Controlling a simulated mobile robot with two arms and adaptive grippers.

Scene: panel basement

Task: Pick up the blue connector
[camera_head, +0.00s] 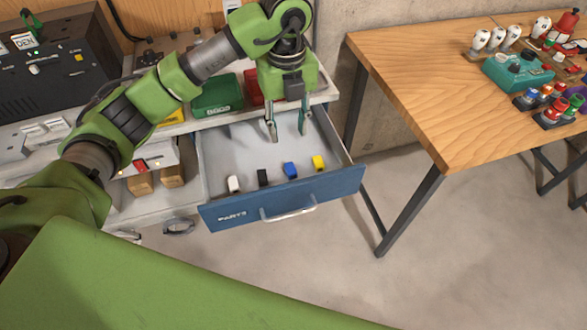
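The blue connector (290,170) lies in the open drawer (225,165) with the blue front marked PARTS. It is third from the left in a row, between a black and a yellow connector. My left gripper (287,133) points down over the back part of the drawer, behind the blue connector in the picture. Its two fingers are apart with nothing between them. It does not touch the connector. My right gripper is not in view.
White (234,184), black (263,177) and yellow (318,162) connectors share the drawer. Green (217,95) and red bins stand behind it. A wooden table (430,90) with colored parts stands at right. Floor in front of the drawer is clear.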

